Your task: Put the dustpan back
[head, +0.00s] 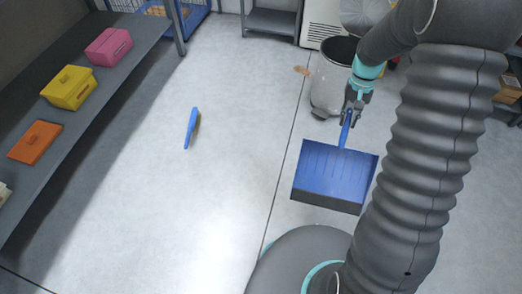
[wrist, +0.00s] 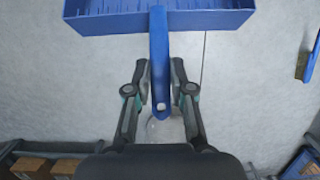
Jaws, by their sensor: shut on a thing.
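The blue dustpan (head: 335,172) hangs from my gripper (head: 350,108) in the head view, its pan toward the bottom of the picture. My gripper is shut on the dustpan's handle. In the wrist view the dustpan's pan (wrist: 160,20) is at the top and its handle runs down between the fingers of my gripper (wrist: 160,78). The handle's end with a hole shows just below the fingertips. The height of the pan above the floor is hard to tell.
A blue brush (head: 192,128) lies on the floor at left. A grey bin (head: 328,85) stands behind my gripper, with a small brown patch of debris (head: 302,70) beside it. A shelf (head: 75,105) with coloured boxes runs along the left.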

